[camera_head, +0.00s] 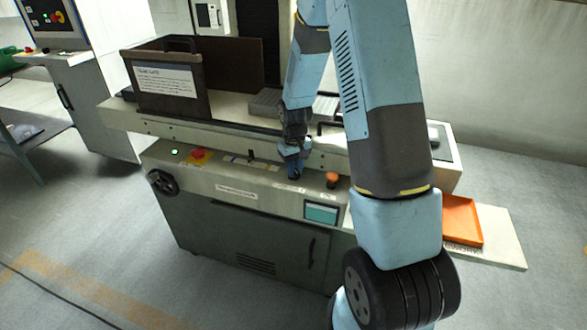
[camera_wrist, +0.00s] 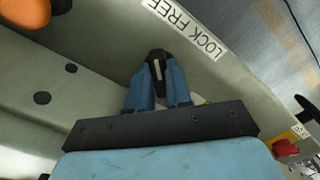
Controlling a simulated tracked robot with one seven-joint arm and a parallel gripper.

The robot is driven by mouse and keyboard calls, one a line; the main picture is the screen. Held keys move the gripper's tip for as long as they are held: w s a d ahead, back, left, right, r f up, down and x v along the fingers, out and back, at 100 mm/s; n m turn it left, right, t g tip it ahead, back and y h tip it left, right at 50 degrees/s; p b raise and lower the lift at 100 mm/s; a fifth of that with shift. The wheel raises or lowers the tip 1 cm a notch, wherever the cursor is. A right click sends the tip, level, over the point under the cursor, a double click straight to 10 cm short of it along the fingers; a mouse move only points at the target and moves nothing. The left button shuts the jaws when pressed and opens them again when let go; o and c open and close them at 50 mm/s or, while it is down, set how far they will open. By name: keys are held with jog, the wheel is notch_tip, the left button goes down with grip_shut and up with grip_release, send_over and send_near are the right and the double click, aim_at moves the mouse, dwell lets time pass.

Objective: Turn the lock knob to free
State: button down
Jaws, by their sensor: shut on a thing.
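The lock knob (camera_wrist: 156,70) is black with a pale pointer line and sits between my fingertips in the wrist view. My gripper (camera_wrist: 158,82) has its blue fingers closed on the knob from either side. A white label reading "LOCK FREE" (camera_wrist: 186,27) is on the panel just beyond the knob. The pale line points roughly toward the label, but I cannot tell which word it marks. In the head view my gripper (camera_head: 293,170) is at the machine's front panel, and it hides the knob there.
An orange knob (camera_head: 332,179) and a small screen (camera_head: 321,212) are right of my gripper on the panel. A red button on yellow (camera_head: 199,155) and a handwheel (camera_head: 162,181) are to the left. An orange tray (camera_head: 461,220) stands at the right.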

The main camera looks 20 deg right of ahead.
jog(key=c, duration=1)
grip_release()
jog(key=shift+c, duration=0.2)
notch_tip(320, 180, up, 14)
jog(key=shift+f, duration=0.15)
jog(key=s+r+m+t, duration=0.1)
jog(key=s+r+t, duration=0.2)
jog(key=s+r, duration=1.15)
jog(key=s+r+t, duration=0.1)
jog(key=s+r, duration=0.2)
jog(key=s, duration=0.4)
jog(key=s+r+m+t, duration=0.1)
jog(key=s+r, duration=0.2)
jog(key=s, duration=0.4)
jog(key=shift+a+r+t, duration=0.3)
jog(key=shift+a+r, duration=0.05)
